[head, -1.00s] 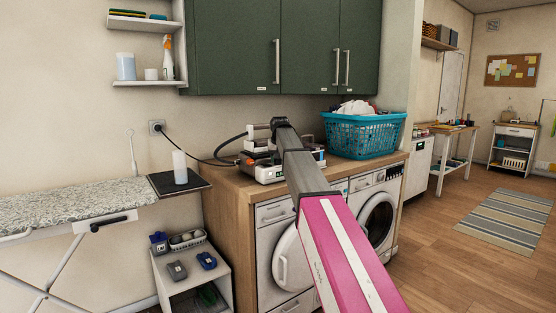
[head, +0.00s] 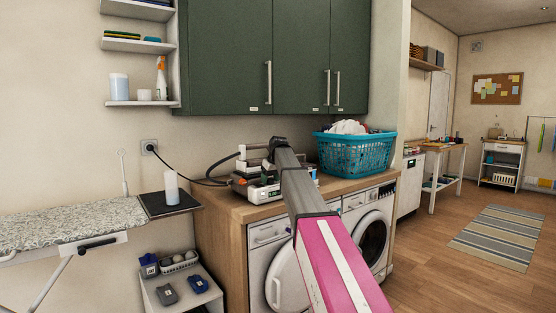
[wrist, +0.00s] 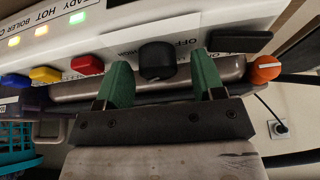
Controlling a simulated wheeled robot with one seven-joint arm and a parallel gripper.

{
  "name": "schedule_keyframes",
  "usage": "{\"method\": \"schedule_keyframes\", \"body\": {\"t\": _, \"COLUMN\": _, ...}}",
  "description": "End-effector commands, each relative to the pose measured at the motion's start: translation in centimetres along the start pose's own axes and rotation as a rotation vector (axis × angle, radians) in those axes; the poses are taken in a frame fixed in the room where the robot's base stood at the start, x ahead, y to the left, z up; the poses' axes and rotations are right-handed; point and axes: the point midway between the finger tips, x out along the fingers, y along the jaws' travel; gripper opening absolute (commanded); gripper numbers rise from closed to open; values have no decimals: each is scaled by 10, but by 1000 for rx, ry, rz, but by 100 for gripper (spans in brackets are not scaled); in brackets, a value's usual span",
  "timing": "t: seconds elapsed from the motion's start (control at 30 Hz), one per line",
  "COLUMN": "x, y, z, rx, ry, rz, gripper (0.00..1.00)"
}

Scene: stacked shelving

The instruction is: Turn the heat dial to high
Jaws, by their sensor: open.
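The steam station (head: 265,192) is a white and dark appliance on the wooden counter in the head view. In the wrist view its white panel (wrist: 215,18) fills the top. A black dial (wrist: 157,62) sits in the middle of the panel, with partly covered print including "OFF" nearby. My gripper (wrist: 160,70) is open, its two green fingers on either side of the black dial, with gaps visible between fingers and dial. In the head view my arm reaches to the station and its end is hard to make out.
Red (wrist: 87,65), yellow (wrist: 45,75) and blue (wrist: 14,81) buttons lie left of the dial, and an orange knob (wrist: 264,69) lies right. A teal laundry basket (head: 352,153) stands on the counter. Green cabinets (head: 225,60) hang above.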

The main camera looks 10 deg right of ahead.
Motion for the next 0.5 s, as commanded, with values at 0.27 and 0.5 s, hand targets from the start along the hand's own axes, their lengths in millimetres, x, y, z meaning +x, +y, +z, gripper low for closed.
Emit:
{"method": "schedule_keyframes", "body": {"t": 0.27, "x": 0, "y": 3, "z": 0, "rx": -229, "ry": 0, "rz": -96, "gripper": 62}}
{"method": "schedule_keyframes", "body": {"t": 0.5, "x": -16, "y": 4, "z": 0, "rx": -334, "ry": 1, "rz": -137, "gripper": 62}}
